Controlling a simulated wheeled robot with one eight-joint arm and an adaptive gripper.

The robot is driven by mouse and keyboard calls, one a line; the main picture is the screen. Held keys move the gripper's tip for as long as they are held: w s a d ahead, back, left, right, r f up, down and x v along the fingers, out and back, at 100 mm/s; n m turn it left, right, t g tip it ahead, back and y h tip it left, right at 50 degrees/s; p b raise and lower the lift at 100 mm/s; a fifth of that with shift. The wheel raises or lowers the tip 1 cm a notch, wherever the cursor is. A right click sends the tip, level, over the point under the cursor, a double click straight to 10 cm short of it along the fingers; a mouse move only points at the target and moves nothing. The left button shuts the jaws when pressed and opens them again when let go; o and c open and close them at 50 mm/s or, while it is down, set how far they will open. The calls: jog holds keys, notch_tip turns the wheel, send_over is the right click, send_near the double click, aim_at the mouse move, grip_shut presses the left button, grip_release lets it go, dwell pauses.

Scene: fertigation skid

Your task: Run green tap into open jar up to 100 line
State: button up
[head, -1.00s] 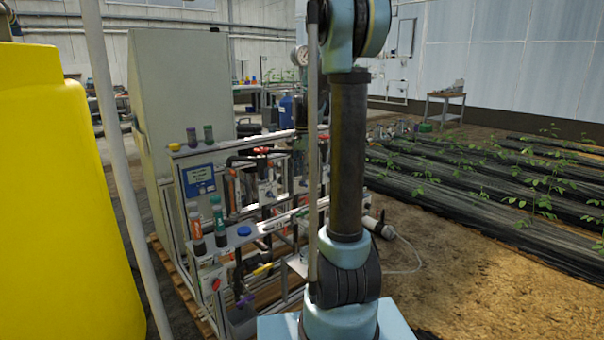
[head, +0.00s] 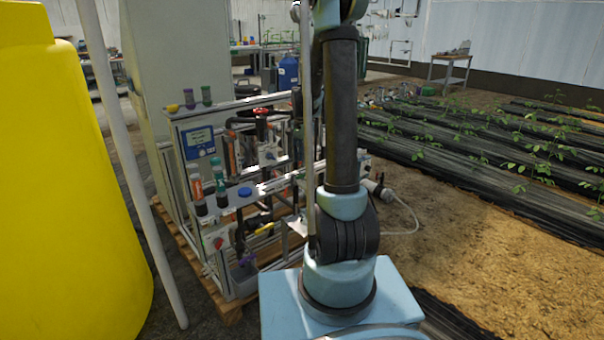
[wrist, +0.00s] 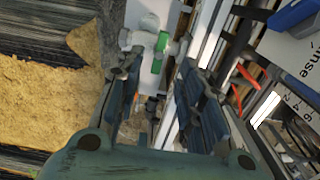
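The green tap (wrist: 160,52) shows in the wrist view as a green handle on a white pipe fitting (wrist: 140,38), beyond my fingertips. My gripper (wrist: 152,82) is open and empty, its two dark blue-grey fingers spread apart below the tap in the picture. I see a gap between the fingers and the handle, but cannot tell its depth. The gripper is out of frame in the head view, where my arm rises past the top edge. I cannot make out the green tap in the head view, nor the open jar or its 100 line in either view.
The skid (head: 262,188) carries a red-handled valve (head: 262,112), a yellow handle (head: 265,228), a purple tap (head: 248,259) and a grey bin (head: 240,283). Bottles stand on its shelf near a blue lid (head: 245,192). A yellow tank (head: 60,190) stands left; sandy floor lies right.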

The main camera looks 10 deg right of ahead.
aim_at(302, 174)
jog(key=shift+f, duration=3.2)
grip_shut()
